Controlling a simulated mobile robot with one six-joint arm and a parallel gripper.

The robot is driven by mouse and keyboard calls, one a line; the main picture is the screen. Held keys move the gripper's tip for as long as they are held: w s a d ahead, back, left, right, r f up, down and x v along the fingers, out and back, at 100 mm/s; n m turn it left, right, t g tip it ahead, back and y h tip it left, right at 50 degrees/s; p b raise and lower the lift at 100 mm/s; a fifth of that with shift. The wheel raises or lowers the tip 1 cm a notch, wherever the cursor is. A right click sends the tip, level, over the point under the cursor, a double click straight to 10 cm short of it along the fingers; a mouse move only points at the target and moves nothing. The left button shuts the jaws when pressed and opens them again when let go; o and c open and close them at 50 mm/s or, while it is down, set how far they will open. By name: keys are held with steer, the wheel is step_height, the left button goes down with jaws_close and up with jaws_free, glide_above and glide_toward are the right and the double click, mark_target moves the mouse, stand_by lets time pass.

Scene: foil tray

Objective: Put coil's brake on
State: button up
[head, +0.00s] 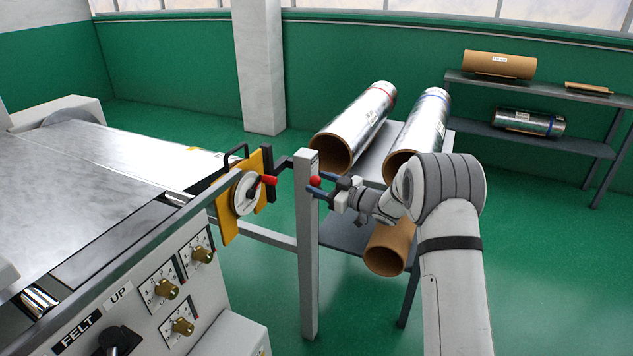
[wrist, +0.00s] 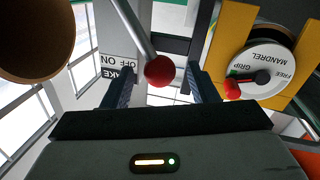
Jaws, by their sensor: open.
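The brake lever is a grey rod (wrist: 132,30) ending in a red ball knob (wrist: 159,70). In the head view the red knob (head: 316,181) shows at the top of a grey post (head: 306,250). My gripper (head: 319,186) is open there, its dark blue fingers by the knob. In the wrist view my gripper (wrist: 161,85) has the knob between its two fingers, with space on both sides.
A yellow plate with a white MANDREL dial (wrist: 262,60) and red-tipped handle stands close by; the dial (head: 246,193) is left of the post. Foil rolls (head: 357,125) lie on a rack behind. A control panel (head: 165,290) is at lower left. Green floor is open at right.

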steer(key=shift+x, duration=1.05)
jaws_close()
